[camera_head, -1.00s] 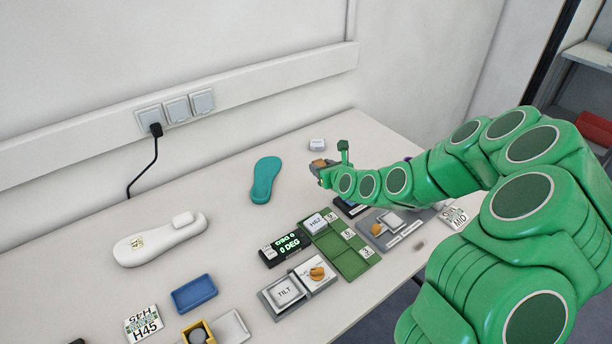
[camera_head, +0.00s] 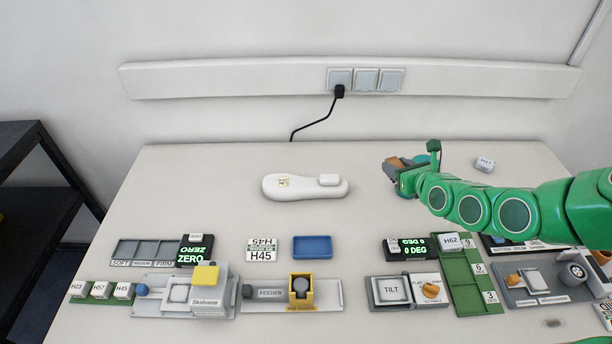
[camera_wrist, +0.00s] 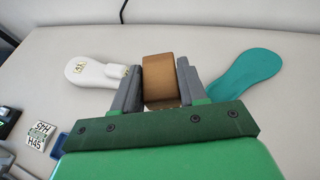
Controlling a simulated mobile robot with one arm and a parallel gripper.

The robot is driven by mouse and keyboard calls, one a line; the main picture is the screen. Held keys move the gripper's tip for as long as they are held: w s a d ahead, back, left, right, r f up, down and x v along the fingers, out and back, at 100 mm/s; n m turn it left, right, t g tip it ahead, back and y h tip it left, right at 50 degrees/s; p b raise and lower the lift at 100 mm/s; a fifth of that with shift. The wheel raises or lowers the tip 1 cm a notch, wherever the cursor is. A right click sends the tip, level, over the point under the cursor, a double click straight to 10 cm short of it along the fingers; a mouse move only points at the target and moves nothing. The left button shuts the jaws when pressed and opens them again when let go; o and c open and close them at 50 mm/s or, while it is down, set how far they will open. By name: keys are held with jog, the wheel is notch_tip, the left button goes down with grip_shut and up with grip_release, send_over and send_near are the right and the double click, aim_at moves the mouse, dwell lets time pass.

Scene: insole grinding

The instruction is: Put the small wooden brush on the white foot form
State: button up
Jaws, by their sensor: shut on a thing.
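The small wooden brush (camera_wrist: 158,80) is a brown block between the two grey fingers of my gripper (camera_wrist: 157,90) in the wrist view. My gripper (camera_head: 393,170) is shut on it and holds it above the table, right of the foot form, in the head view. The brush shows there as a small brown piece (camera_head: 396,161). The white foot form (camera_head: 290,187) lies on the table with a label at its left end and a small white block on its right end. It also shows in the wrist view (camera_wrist: 88,73), left of the brush.
A teal insole (camera_wrist: 245,72) lies right of my gripper in the wrist view. A blue tray (camera_head: 312,247), a yellow holder (camera_head: 302,291), a tilt panel (camera_head: 391,290) and a green board (camera_head: 462,280) stand along the front. The table between the form and my gripper is clear.

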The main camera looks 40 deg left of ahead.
jog(key=s+a+r+n+g+y, duration=0.1)
jog(key=s+a+n+g, duration=0.3)
jog(key=s, duration=0.5)
jog(key=s+a+r+n+g, duration=0.1)
jog(key=s+a+r+g, duration=0.1)
jog(key=s+a, duration=0.6)
send_over(307, 183)
jog(key=shift+s+d+f, duration=0.1)
jog(key=shift+d+f, duration=0.05)
jog(key=shift+f, duration=2.3)
jog(key=shift+d+f, duration=0.1)
jog(key=shift+f, duration=2.3)
jog(key=shift+a+f, duration=0.2)
jog(key=shift+f, duration=1.65)
jog(key=o, duration=1)
jog(key=shift+f, duration=0.1)
jog(key=shift+o, duration=0.2)
